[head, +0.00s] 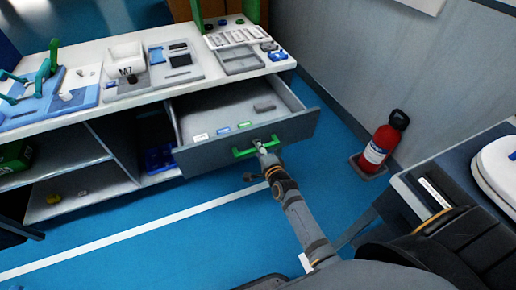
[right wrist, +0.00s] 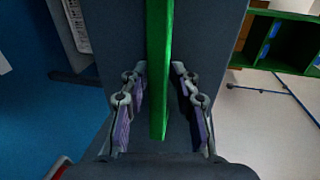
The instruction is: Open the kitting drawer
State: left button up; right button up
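The kitting drawer (head: 200,159) is pulled out from under the white workbench in the head view, and its inside shows. Its green handle (head: 242,153) is on the front panel. My right gripper (head: 263,147) is at the right part of this handle. In the right wrist view the green handle (right wrist: 159,70) runs between the two fingers of the gripper (right wrist: 162,112). The fingers are spread, with a gap on each side of the bar. My left gripper is not in view.
The drawer holds a grey block (head: 264,106) and several small coloured pieces. The white workbench (head: 95,119) carries trays and parts. A red fire extinguisher (head: 379,148) stands by the wall at right. Blue floor (head: 130,215) is clear in front of the drawer.

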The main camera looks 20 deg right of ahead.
jog(key=shift+s, duration=0.15)
jog(key=v, duration=1.1)
jog(key=shift+s, duration=0.35)
